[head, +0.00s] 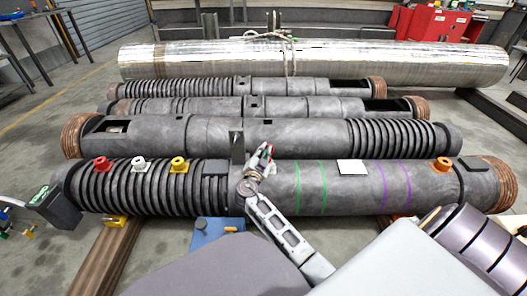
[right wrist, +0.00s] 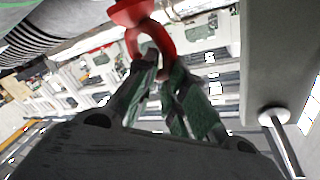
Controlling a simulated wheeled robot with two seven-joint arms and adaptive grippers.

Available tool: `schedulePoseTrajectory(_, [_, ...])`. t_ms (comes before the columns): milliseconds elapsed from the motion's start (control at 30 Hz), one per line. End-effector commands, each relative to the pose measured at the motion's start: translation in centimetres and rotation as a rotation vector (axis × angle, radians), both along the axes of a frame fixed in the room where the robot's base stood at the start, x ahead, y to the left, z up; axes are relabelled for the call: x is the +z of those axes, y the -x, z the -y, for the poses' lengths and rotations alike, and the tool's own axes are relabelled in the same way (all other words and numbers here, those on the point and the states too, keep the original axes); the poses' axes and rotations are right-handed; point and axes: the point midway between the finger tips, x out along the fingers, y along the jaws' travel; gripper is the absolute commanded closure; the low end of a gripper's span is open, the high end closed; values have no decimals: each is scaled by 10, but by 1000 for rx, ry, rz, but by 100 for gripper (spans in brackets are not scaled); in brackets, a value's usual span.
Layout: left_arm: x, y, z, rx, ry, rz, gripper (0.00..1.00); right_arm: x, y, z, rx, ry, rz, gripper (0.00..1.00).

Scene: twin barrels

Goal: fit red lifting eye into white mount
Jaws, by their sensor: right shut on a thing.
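The red lifting eye (right wrist: 166,40) is a red ring with a wider red head, held between the fingertips of my right gripper (right wrist: 161,66). In the head view the right gripper (head: 262,163) is raised in front of the near dark barrel (head: 340,200), with the red eye (head: 268,150) at its tip. The white mount (head: 138,164) sits on top of the near barrel's ribbed left part, well left of the right gripper and apart from it. My left gripper is not clearly seen.
A red mount (head: 101,163) and a yellow mount (head: 180,165) flank the white one. An orange mount (head: 442,164) sits at the barrel's right. More barrels lie behind.

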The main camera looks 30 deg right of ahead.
Motion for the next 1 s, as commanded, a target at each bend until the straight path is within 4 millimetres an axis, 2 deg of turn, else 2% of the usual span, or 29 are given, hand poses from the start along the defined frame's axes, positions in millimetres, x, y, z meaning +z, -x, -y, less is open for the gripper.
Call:
schedulePoseTrajectory(333, [-1,2,0,0,0,-4,60,-4,0,0,0,0,2,100])
schedulePoseTrajectory(367, [-1,2,0,0,0,-3,60,-4,0,0,0,0,2,85])
schedulePoseTrajectory(533, [1,-2,0,-1,0,4,60,-4,0,0,0,0,2,63])
schedulePoseTrajectory(767, [4,-7,0,0,0,13,60,-5,0,0,0,-1,1,62])
schedulePoseTrajectory(1000, [1,-2,0,-2,0,4,60,-6,3,-3,1,-1,-1,62])
